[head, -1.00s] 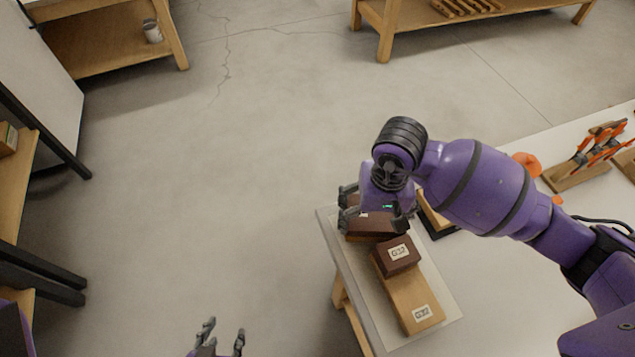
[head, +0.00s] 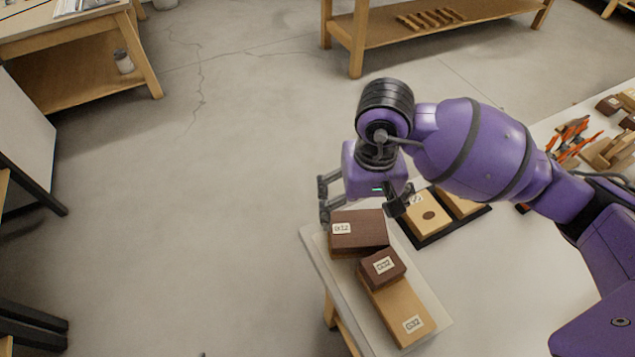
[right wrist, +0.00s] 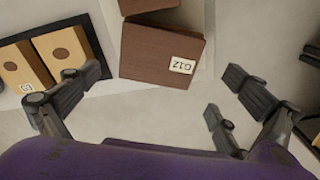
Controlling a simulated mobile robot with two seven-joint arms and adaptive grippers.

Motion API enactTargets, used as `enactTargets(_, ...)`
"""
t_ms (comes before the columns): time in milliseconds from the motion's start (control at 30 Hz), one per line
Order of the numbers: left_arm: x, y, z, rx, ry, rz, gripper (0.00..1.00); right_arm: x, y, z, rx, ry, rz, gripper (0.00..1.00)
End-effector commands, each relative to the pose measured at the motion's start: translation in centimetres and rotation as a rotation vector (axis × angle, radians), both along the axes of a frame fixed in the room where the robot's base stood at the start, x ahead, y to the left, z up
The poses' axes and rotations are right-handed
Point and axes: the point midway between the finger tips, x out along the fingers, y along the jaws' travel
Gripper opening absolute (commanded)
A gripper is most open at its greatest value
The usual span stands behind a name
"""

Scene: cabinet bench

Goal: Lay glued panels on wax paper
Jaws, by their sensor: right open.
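A dark brown panel labelled G12 (head: 365,226) lies at the far end of the pale sheet (head: 435,312) on the bench corner. It also shows in the right wrist view (right wrist: 150,52). A smaller dark brown block (head: 382,267) sits against it, on the far end of a light wood panel (head: 398,310) labelled G32. My right gripper (head: 362,204) is open and empty just beyond the G12 panel. In the right wrist view its fingers (right wrist: 165,80) are spread wide, with the panel ahead of them and apart from them. My left gripper is out of view.
A black tray (head: 446,233) with two light wood panels stands right of the sheet. Orange-handled clamps (head: 570,138) and more blocks lie farther right on the bench. The floor left of the bench is clear.

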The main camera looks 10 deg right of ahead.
Motion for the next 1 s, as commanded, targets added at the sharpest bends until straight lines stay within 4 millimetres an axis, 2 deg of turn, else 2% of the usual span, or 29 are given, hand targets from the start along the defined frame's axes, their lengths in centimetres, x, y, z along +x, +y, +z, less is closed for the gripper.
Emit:
enactTargets(100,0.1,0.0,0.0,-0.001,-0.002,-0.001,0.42,0.1,0.0,1.7,0.000,-0.001,0.000,1.00)
enactTargets(267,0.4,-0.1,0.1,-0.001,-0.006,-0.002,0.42,0.0,0.0,2.7,0.000,0.001,0.000,1.00)
enactTargets(1000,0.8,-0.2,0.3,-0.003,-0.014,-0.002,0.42,-0.1,0.0,2.7,0.000,0.002,0.000,1.00)
